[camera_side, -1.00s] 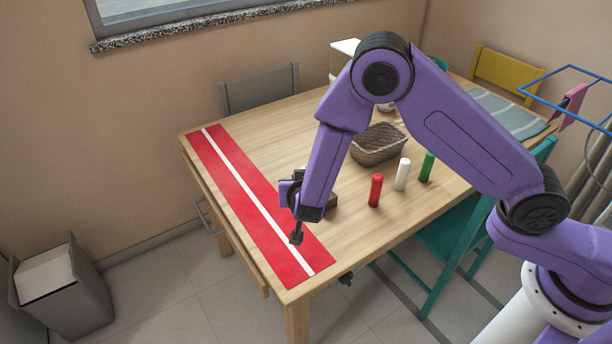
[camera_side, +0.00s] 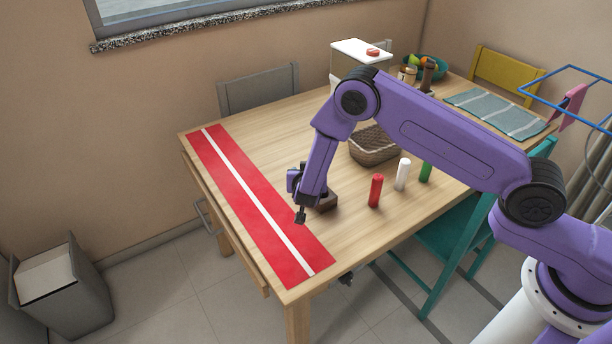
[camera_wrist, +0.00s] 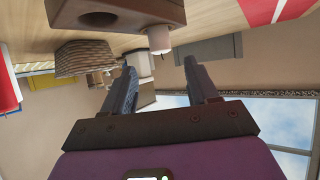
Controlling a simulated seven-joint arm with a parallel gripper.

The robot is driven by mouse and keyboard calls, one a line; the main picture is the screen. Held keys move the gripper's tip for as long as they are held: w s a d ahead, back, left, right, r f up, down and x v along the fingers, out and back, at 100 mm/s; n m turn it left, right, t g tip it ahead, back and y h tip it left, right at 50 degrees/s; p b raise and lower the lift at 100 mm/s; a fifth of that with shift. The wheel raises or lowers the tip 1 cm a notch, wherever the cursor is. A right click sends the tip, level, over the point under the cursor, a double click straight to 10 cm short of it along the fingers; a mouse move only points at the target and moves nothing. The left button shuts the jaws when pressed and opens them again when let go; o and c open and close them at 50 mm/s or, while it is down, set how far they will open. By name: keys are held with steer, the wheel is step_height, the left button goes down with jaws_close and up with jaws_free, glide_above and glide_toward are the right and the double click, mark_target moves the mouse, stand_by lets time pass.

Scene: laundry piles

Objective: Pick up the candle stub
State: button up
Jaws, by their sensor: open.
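The candle stub (camera_wrist: 159,40) is a short pale cylinder in the wrist view, which looks upside down. It appears to stand in the brown wooden block (camera_wrist: 120,14), beside an empty round hole. The block also shows on the table in the side view (camera_side: 327,201), partly behind my arm; the stub is hidden there. My gripper (camera_side: 300,216) points down just in front of the block, above the table. In the wrist view my gripper's two fingers (camera_wrist: 162,76) are apart with nothing held between them, and the stub lies beyond their tips.
A red cylinder (camera_side: 375,191), a white cylinder (camera_side: 402,174) and a green cylinder (camera_side: 425,168) stand right of the block. A wicker basket (camera_side: 375,147) sits behind. A red runner with a white stripe (camera_side: 235,187) lies flat along the left edge of the table (camera_side: 270,135).

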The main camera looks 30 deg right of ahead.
steer(key=shift+x, duration=2.75)
steer(key=shift+a+f, duration=0.1)
steer(key=shift+a, duration=0.05)
jaws_close()
